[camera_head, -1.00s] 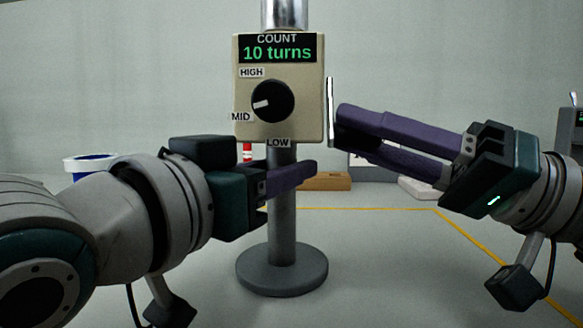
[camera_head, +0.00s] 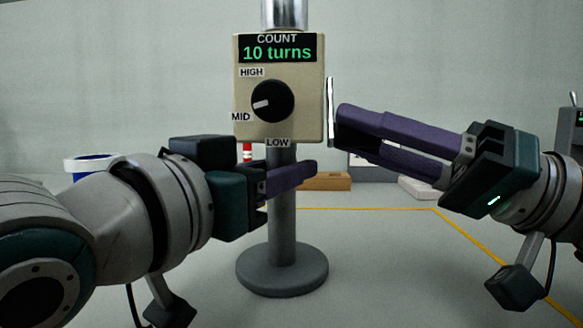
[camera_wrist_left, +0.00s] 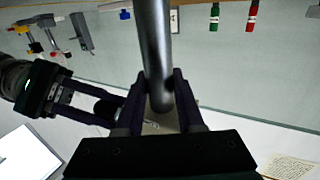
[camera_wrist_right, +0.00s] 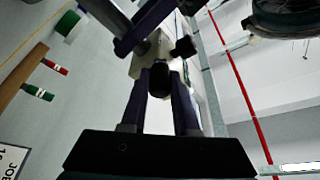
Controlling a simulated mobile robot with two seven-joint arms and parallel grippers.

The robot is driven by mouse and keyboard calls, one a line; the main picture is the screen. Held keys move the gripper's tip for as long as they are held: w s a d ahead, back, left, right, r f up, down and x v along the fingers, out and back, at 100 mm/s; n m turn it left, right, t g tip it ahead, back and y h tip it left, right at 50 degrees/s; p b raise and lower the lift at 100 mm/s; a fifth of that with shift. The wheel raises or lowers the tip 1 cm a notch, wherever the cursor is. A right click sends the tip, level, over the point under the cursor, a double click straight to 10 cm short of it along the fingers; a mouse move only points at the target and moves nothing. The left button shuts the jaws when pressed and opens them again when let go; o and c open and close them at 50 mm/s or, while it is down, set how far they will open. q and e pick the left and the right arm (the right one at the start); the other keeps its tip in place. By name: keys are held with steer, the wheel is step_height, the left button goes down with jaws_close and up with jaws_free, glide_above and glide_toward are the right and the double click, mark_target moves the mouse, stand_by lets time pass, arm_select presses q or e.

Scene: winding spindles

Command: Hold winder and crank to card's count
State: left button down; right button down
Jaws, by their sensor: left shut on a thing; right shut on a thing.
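The winder is a beige box (camera_head: 302,125) on a grey post (camera_head: 283,225) with a round base. Its display (camera_head: 277,49) reads "COUNT 10 turns". The black dial (camera_head: 272,101) has its pointer toward MID. My left gripper (camera_head: 310,172) is shut on the post below the box; its fingers flank the post in the left wrist view (camera_wrist_left: 160,95). A thin crank arm (camera_head: 330,110) stands upright at the box's right side. My right gripper (camera_head: 345,128) is shut on the dark crank handle (camera_wrist_right: 159,80), which shows between its fingers in the right wrist view.
A blue-and-white round container (camera_head: 88,165) stands behind at the left. A wooden block (camera_head: 325,181) lies behind the post. A yellow line (camera_head: 470,240) crosses the grey surface. A lettered card (camera_wrist_left: 288,167) lies at the lower right of the left wrist view; its text is unreadable.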

arm_select(q)
steer(key=shift+f, duration=0.4)
arm_select(e)
steer(key=shift+r+m, duration=0.1)
steer(key=shift+m, duration=0.2)
